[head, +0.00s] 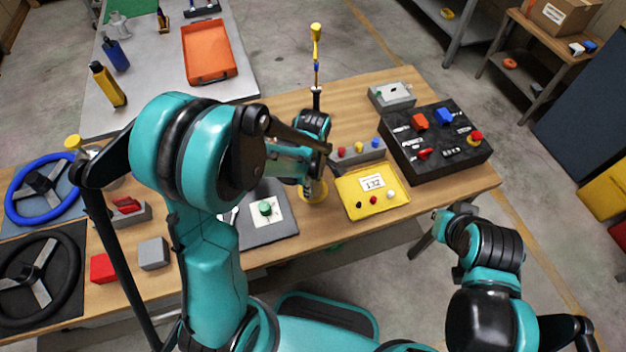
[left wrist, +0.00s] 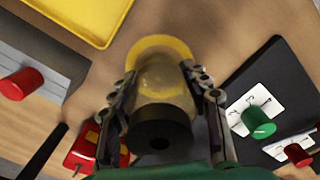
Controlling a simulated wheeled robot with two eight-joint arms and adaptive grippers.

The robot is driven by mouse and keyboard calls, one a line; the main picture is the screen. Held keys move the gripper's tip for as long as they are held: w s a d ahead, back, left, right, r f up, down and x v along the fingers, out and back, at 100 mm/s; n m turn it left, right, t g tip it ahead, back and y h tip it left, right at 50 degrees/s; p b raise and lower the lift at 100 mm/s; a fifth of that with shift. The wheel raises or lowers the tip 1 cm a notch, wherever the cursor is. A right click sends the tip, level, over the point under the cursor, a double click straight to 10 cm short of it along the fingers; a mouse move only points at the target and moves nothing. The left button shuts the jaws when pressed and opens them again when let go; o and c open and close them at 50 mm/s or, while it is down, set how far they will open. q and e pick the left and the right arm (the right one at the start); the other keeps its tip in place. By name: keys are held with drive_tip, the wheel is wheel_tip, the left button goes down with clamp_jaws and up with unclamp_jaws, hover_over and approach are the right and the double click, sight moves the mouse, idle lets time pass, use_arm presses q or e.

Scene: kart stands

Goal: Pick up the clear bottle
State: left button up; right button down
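The clear bottle (left wrist: 160,85) shows end-on in the left wrist view, with a see-through tan body, a dark round top facing me and a yellow ring around its far end. In the head view its yellow lower part (head: 313,192) shows on the wooden table; my arm hides the rest. My left gripper (left wrist: 160,72) has one finger on each side of the body. The fingertips look very close to it, but I cannot tell if they press on it. My right gripper (head: 432,228) is empty beside the table's front edge, its fingers apart.
A yellow tray (head: 352,206) and a black switch box (head: 435,143) are to the right of the bottle. A dark plate with a green knob (head: 265,209) is on its left. Steering wheels (head: 45,188) lie far left.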

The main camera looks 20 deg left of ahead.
use_arm(q)
drive_tip(key=shift+c, duration=0.7)
